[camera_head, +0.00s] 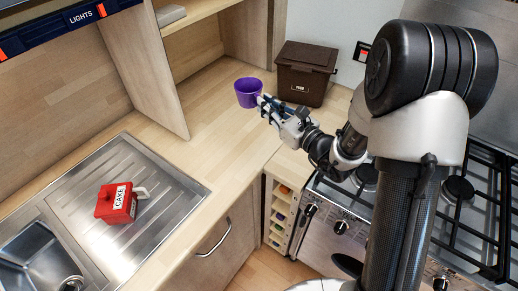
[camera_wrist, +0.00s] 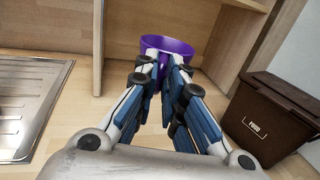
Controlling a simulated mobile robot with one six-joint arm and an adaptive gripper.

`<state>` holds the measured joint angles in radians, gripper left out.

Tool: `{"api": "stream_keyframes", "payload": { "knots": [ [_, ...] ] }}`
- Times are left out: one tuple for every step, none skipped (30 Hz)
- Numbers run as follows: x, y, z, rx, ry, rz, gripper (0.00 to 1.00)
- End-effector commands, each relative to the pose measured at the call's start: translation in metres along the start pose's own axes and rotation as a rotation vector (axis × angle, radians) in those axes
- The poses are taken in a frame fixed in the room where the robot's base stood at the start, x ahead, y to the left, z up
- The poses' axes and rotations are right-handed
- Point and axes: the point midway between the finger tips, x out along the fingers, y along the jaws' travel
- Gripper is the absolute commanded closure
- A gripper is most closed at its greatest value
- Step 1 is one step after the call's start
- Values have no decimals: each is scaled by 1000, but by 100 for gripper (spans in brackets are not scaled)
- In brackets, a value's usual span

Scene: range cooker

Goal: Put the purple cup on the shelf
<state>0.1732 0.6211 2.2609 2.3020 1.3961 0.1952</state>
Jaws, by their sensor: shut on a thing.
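The purple cup (camera_head: 247,93) is at my gripper's fingertips, over the wooden counter in front of the shelf opening. My gripper (camera_head: 264,104) is shut on the cup's near side. In the wrist view the cup (camera_wrist: 168,46) shows beyond the fingertips (camera_wrist: 166,62), which cover its lower part. I cannot tell whether the cup touches the counter or is held just above it. The wooden shelf (camera_head: 196,12) is behind and above the cup, and its board also shows at the top of the wrist view (camera_wrist: 215,6).
A brown food bin (camera_head: 305,75) stands close to the right of the cup. An upright wooden panel (camera_head: 150,75) borders the shelf space on the left. A red cake box (camera_head: 116,203) sits on the sink drainer. The cooker (camera_head: 340,215) is at right. A grey object (camera_head: 171,14) lies on the shelf.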

Motion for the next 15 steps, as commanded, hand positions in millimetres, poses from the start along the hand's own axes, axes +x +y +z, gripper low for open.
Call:
{"api": "stream_keyframes", "payload": {
  "knots": [
    [0, 0, -15, 5, 4, 0, 100],
    [0, 0, -22, 5, 5, -1, 100],
    [0, 0, -34, 7, 6, -1, 100],
    [0, 0, -42, 7, 6, -1, 100],
    [0, 0, -51, 6, 6, -1, 100],
    [0, 0, -62, 7, 5, -1, 100],
    [0, 0, -70, 5, 4, -1, 100],
    [0, 0, -78, 5, 5, -1, 100],
    [-1, 0, -89, 6, 5, -1, 100],
    [0, 0, -97, 5, 4, -1, 100],
    [0, 0, -105, 5, 5, -1, 100],
    [0, 0, -115, 4, 4, -1, 100],
    [0, 0, -121, 4, 3, -1, 100],
    [0, 0, -127, 3, 2, -1, 100],
    [-1, 0, -134, 3, 3, -1, 100]
  ]
}}
